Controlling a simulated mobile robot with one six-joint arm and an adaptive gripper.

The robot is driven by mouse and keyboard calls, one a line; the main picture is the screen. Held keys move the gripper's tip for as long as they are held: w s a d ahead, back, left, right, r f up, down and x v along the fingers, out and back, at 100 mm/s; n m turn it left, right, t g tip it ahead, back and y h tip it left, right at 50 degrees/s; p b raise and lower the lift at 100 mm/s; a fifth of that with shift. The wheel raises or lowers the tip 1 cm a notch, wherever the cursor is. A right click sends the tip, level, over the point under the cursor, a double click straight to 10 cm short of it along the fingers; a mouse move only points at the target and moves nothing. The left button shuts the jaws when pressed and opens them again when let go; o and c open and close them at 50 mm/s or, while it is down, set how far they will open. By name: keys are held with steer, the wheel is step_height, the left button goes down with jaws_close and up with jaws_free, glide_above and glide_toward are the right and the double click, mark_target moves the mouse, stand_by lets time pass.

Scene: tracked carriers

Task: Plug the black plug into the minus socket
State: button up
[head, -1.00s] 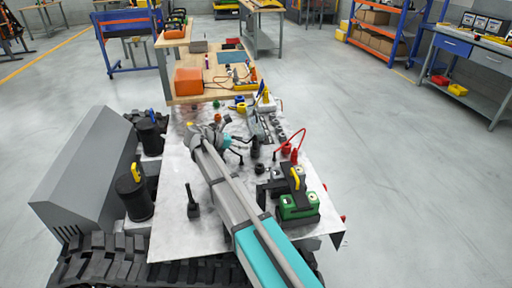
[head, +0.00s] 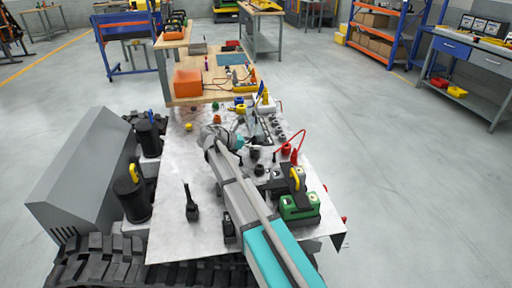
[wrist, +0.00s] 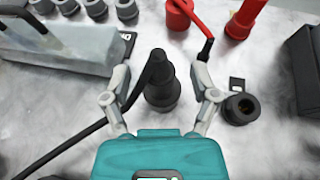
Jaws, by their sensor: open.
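The black plug (wrist: 162,92) stands upright on the pale table top, with a black cable running from its top down to the left. My gripper (wrist: 160,72) is open, with one finger on each side of the plug and gaps showing between. A round black socket (wrist: 240,107) with a dark hole stands just right of the right finger. A small dark label plate (wrist: 237,85) lies behind it; its sign is too small to read.
A grey block (wrist: 70,48) lies left of my left finger. A dark box (wrist: 306,60) is at the right. A green-and-black device (head: 299,207) stands near the table's front right.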

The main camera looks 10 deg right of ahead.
steer(key=shift+d, duration=0.15)
stand_by(0.4)
jaws_close()
